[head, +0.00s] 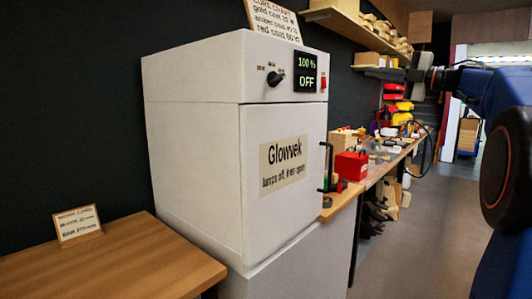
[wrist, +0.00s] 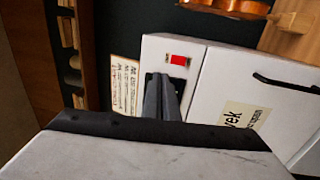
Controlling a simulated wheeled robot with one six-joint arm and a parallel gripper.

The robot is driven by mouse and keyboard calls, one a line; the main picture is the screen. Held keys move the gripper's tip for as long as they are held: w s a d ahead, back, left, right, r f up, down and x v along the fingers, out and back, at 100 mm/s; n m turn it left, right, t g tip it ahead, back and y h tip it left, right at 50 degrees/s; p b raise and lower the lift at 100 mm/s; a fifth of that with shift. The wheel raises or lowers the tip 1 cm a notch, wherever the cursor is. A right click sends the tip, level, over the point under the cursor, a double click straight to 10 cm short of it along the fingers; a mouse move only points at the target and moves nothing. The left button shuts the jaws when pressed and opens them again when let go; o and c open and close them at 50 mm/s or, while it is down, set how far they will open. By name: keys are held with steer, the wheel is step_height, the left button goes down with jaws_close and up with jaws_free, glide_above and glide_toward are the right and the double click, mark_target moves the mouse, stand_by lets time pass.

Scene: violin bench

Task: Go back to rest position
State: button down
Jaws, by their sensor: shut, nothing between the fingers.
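My gripper (head: 362,69) reaches in from the right in the head view, raised in the air to the right of the white Glowvek cabinet (head: 195,150). In the wrist view its dark fingers (wrist: 161,80) are together, with nothing held. There they overlap the cabinet's dark display panel beside the red switch (wrist: 178,60), and a gap to the cabinet shows in the head view. The cabinet door (head: 285,205) is shut. Its display (head: 305,72) reads 100 % and OFF, beside a black knob (head: 275,78).
A cure chart card (head: 273,22) stands on the cabinet. A wooden table (head: 120,268) with a small card (head: 77,225) is at left. A cluttered bench (head: 375,165) and wall shelf (head: 365,32) lie behind. Open floor (head: 425,235) is at right. A violin (wrist: 228,8) shows in the wrist view.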

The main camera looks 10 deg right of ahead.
steer(key=s+a+f+m+g+h, duration=0.1)
steer(key=s+a+f+m+h, duration=0.1)
steer(key=s+f+m+h, duration=0.5)
steer(key=s+a+f+m+h, duration=0.2)
steer(key=f+m+h, duration=0.2)
steer(key=f+m, duration=0.65)
steer(key=s+a+f+m+g+h, duration=0.1)
steer(key=s+a+f+m+h, duration=0.25)
steer(key=f+m+h, duration=0.55)
steer(key=s+a+f+g+y, duration=0.2)
steer(key=s+a+f, duration=0.1)
steer(key=s+f, duration=0.4)
steer(key=s+a+f+g+y, duration=0.3)
steer(key=s+f, duration=0.5)
steer(key=f, duration=0.4)
steer(key=s+a+f+g+y, duration=0.2)
steer(key=s+a+f, duration=0.3)
steer(key=s+f, duration=0.3)
steer(key=shift+a+f+n+g+y, duration=0.25)
steer(key=shift+f+n+g+y, duration=0.2)
steer(key=shift+f+g, duration=0.2)
